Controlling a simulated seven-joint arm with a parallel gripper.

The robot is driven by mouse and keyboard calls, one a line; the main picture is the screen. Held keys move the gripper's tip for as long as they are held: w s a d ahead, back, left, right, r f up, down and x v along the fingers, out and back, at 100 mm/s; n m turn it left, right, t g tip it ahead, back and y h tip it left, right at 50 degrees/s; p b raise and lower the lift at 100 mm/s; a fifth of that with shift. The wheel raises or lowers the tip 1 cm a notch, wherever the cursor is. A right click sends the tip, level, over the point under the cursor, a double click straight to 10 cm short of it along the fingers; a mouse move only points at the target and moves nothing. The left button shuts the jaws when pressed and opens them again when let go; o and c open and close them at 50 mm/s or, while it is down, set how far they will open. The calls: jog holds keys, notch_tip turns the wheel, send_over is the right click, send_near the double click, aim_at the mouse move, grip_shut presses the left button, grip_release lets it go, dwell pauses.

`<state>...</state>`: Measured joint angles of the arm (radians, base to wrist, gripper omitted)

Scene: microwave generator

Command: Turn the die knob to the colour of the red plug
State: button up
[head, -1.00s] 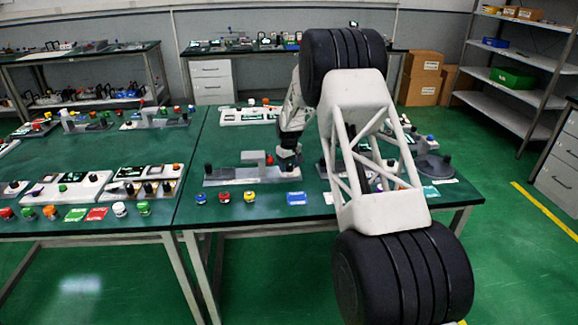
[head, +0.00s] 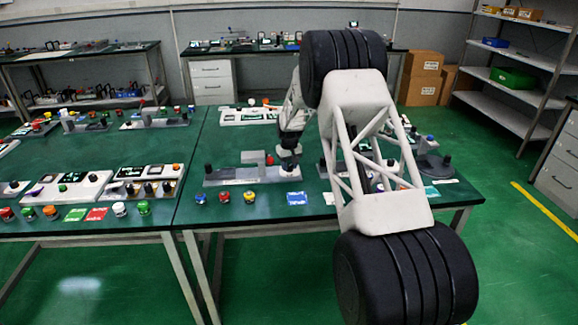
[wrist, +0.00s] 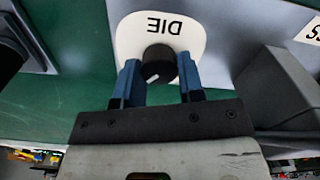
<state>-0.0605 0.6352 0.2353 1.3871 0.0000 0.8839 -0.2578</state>
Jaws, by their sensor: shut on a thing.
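The die knob (wrist: 157,66) is a black round knob with a white pointer line, on a white plate marked DIE (wrist: 137,27) in the wrist view. My gripper (wrist: 160,80) has its two blue fingers on either side of the knob and is shut on it. In the head view my gripper (head: 288,156) is at the right part of a grey panel (head: 235,177), and its fingers are too small to make out. A red plug (head: 226,197) stands in front of the panel. The knob's colour marks are not readable.
A blue plug (head: 201,198) and a yellow plug (head: 249,197) flank the red one. A blue card (head: 296,198) lies to their right. A grey block (wrist: 285,95) rises right of my gripper in the wrist view. More panels stand on the left table.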

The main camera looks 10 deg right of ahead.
aim_at(289, 166)
jog(key=shift+m, duration=1.2)
jog(key=o, duration=0.9)
jog(key=shift+r, duration=3.9)
